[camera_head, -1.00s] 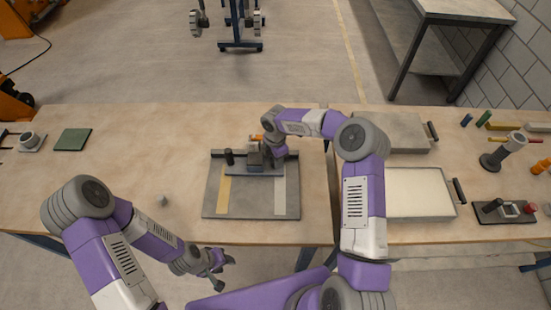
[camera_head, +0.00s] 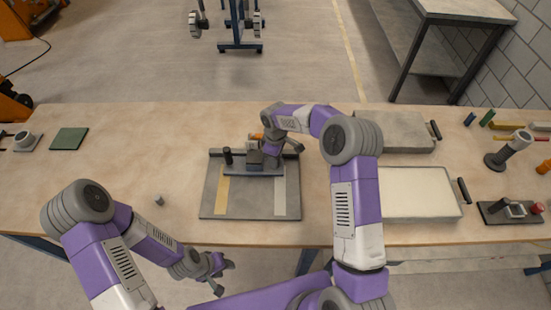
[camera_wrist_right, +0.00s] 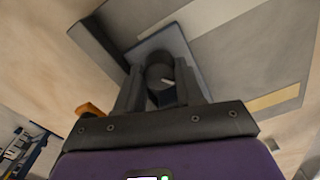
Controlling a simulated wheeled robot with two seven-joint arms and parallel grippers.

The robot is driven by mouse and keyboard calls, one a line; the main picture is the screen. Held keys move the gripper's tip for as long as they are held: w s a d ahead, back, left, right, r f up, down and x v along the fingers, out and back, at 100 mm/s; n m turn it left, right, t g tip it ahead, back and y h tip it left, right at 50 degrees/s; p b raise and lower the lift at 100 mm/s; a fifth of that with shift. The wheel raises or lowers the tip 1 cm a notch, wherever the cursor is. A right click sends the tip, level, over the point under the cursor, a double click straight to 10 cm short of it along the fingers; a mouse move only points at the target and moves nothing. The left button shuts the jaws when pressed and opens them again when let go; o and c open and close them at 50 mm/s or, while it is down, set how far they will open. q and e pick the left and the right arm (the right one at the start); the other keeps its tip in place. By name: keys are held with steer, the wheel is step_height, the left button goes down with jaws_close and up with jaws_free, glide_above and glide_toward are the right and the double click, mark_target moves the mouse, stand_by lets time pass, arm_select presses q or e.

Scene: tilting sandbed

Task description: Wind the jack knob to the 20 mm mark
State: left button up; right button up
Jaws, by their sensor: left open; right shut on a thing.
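The jack (camera_head: 254,158) is a dark grey block on the far part of a grey board (camera_head: 248,205). My right gripper (camera_head: 266,144) reaches it from above, and my wrist partly covers it in the head view. In the right wrist view, the fingers of this gripper (camera_wrist_right: 160,88) are shut on a round dark knob (camera_wrist_right: 158,73) with a short pale line on its face. I cannot read any millimetre scale. My left gripper (camera_head: 222,272) is open and empty, low in front of the table's near edge, away from the jack.
A pale strip (camera_head: 280,192) and a yellowish strip (camera_head: 223,190) lie on the board, with a black cylinder (camera_head: 228,156) at its far left. A small grey cylinder (camera_head: 159,200) stands to the left. A sand-filled tray (camera_head: 462,214) is to the right. The left table is mostly clear.

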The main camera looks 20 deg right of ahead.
steer(key=m, duration=0.4)
steer(key=shift+m+b, duration=0.3)
steer(key=m, duration=0.3)
steer(key=shift+m, duration=0.4)
steer(key=m, duration=0.3)
steer(key=shift+m, duration=0.3)
steer(key=m, duration=0.3)
steer(key=shift+r+m, duration=0.1)
steer(key=shift+m, duration=0.2)
steer(key=m+p, duration=0.1)
steer(key=m, duration=0.5)
steer(key=m+p, duration=0.1)
steer(key=m, duration=0.3)
steer(key=shift+m+p, duration=0.7)
steer(key=shift+m, duration=1)
